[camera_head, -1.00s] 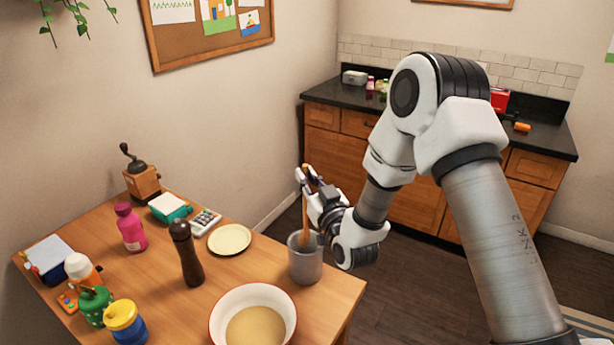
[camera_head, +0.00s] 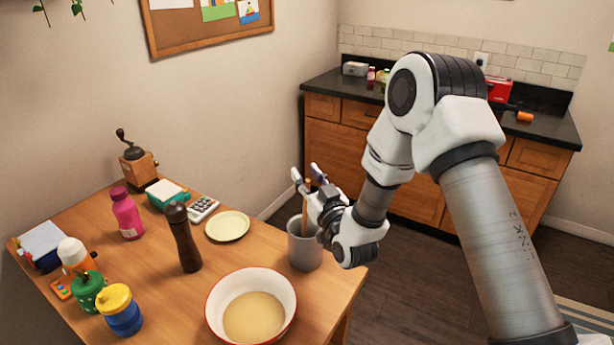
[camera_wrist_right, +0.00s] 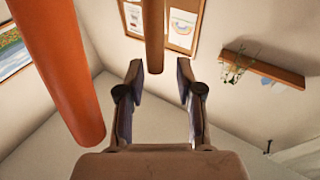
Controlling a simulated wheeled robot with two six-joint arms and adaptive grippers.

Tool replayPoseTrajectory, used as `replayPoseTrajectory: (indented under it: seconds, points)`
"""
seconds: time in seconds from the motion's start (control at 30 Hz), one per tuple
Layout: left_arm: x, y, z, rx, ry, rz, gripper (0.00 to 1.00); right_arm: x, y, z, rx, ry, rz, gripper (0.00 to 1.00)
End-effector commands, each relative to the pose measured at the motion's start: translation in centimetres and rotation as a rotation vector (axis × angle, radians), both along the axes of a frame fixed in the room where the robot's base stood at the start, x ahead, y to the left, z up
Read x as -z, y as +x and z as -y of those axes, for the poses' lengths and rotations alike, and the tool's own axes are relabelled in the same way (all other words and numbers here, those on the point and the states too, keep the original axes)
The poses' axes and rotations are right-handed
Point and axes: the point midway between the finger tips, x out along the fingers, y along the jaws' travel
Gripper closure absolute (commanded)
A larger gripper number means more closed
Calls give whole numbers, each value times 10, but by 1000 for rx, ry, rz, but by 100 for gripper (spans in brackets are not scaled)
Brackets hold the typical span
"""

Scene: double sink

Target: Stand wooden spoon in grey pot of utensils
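The grey pot (camera_head: 305,252) stands upright near the right edge of the wooden table. The wooden spoon (camera_head: 305,212) stands in it, its handle rising above the rim; its lower end is hidden inside. My right gripper (camera_head: 306,172) is above the pot, beside the top of the handle, with its fingers spread. In the right wrist view the gripper (camera_wrist_right: 154,88) is open and nothing is pinched. A tan wooden handle (camera_wrist_right: 154,38) shows beyond the gap, and a thick orange-brown handle (camera_wrist_right: 58,70) is close at left; I cannot tell which is the spoon. My left gripper is out of view.
A red-rimmed bowl (camera_head: 290,310) stands just in front of the pot. A dark pepper mill (camera_head: 184,238) and a cream plate (camera_head: 228,226) are to its left. Bottles, cups and a coffee grinder (camera_head: 137,165) fill the far left. Open floor lies right of the table.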

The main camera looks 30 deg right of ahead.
Motion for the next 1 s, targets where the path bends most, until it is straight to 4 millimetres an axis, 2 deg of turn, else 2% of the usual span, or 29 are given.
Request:
replayPoseTrajectory:
  seconds: [0.33,0.47,0.6,0.73,0.83,1.0]
  points:
    - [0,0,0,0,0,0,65,-4,0,0,0,0,1,58]
    - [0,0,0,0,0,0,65,-26,0,0,0,1,5,58]
    - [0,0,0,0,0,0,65,-60,0,0,0,1,6,58]
    - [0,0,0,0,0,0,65,-86,0,0,0,0,4,58]
    - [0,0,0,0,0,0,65,-97,0,0,0,0,2,58]
    - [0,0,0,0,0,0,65,-100,0,0,0,0,-1,58]
